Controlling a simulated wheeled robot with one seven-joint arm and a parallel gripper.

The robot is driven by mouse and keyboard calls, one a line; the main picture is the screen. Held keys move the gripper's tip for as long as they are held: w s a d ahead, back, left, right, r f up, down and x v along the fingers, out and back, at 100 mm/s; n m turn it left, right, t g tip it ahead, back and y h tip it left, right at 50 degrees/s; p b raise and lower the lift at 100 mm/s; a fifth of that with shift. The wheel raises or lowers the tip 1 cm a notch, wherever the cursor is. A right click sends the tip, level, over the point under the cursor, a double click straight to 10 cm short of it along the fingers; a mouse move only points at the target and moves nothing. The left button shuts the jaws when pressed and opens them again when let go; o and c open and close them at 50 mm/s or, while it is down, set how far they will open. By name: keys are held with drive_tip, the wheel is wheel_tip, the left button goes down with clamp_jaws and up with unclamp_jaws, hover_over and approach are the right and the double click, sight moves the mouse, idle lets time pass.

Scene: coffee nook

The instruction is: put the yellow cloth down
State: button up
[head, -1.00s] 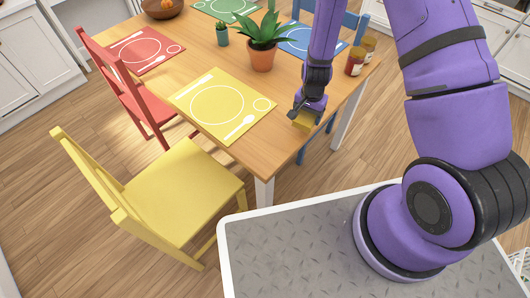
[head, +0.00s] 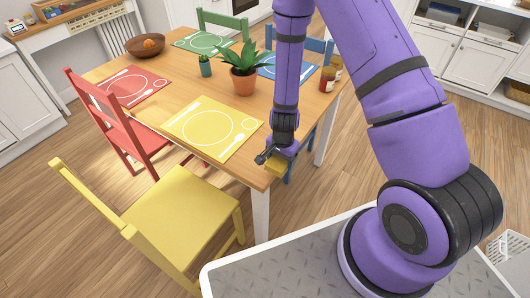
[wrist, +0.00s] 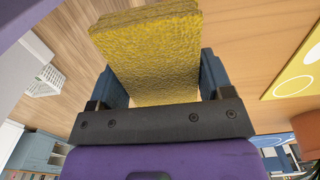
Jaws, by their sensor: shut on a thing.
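My gripper (head: 273,161) is shut on the yellow cloth (head: 279,168), a thick folded pad with a rough surface. In the wrist view the cloth (wrist: 150,55) sits between the two fingers and sticks out past them. In the head view my gripper and the cloth are at the near right corner of the wooden table (head: 226,172), right of the yellow place mat (head: 212,127). I cannot tell whether the cloth touches the table or hangs just above or beside its edge.
A potted plant (head: 243,78), two jars (head: 328,78) and red, green and blue place mats stand or lie farther back. A yellow chair (head: 182,215) is at the near side and a red chair (head: 110,125) at the left. Bare wood lies around the yellow mat.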

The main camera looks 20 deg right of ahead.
drive_tip(key=w, duration=0.2)
drive_tip(key=w+a, duration=0.1)
drive_tip(key=w, duration=0.2)
drive_tip(key=w+a, duration=0.1)
drive_tip(key=w, duration=0.2)
drive_tip(key=shift+w+a+f, duration=0.15)
drive_tip(key=shift+f, duration=0.25)
drive_tip(key=shift+w+f, duration=0.2)
drive_tip(key=shift+f, duration=1.55)
drive_tip(key=shift+f, duration=0.1)
drive_tip(key=o, duration=1.1)
